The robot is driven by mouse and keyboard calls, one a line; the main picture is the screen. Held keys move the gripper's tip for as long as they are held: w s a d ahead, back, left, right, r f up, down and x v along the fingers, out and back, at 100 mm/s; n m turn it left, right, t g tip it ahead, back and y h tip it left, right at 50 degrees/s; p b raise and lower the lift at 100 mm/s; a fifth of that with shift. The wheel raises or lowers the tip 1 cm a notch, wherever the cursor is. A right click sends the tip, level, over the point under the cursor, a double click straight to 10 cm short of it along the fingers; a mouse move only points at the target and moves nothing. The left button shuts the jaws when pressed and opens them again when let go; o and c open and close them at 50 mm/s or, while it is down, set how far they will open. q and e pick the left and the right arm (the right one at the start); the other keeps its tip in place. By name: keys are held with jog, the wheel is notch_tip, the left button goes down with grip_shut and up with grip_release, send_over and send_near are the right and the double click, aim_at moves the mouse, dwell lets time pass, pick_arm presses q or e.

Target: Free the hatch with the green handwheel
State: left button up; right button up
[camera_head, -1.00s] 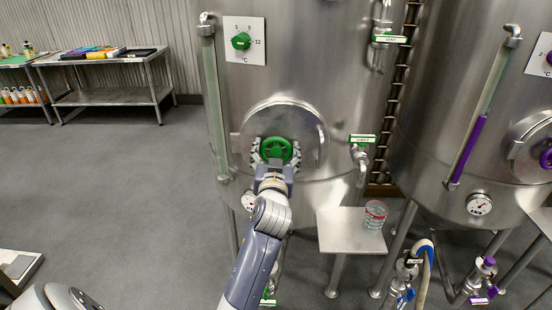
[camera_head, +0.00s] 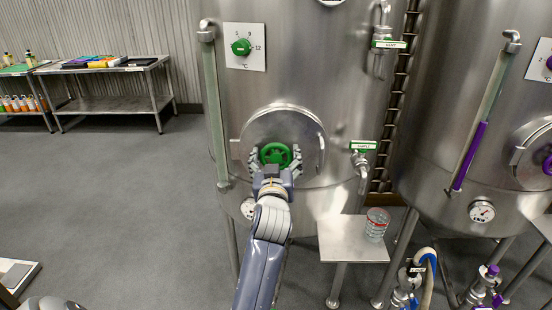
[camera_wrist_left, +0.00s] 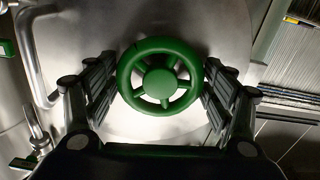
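The green handwheel (camera_head: 276,155) sits at the middle of the round steel hatch (camera_head: 309,128) on the front of the left tank. My left gripper (camera_head: 275,160) reaches it from below, with one finger on each side of the wheel. In the left wrist view, the handwheel (camera_wrist_left: 160,77) lies between the two dark finger pads (camera_wrist_left: 160,88). The pads are spread and close to the rim; firm contact does not show. The hatch (camera_wrist_left: 215,30) lies flat against the tank. My right gripper is not in view.
A small steel shelf (camera_head: 340,243) with a clear can (camera_head: 376,224) stands right of my left arm. Green-tagged valves (camera_head: 362,145) and a sight tube (camera_head: 214,110) flank the hatch. A second tank with purple fittings (camera_head: 470,155) stands right.

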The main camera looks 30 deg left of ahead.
aim_at(277, 117)
pick_arm(q)
jog(key=shift+o, duration=0.2)
notch_tip(277, 117, up, 10)
dwell(0.7)
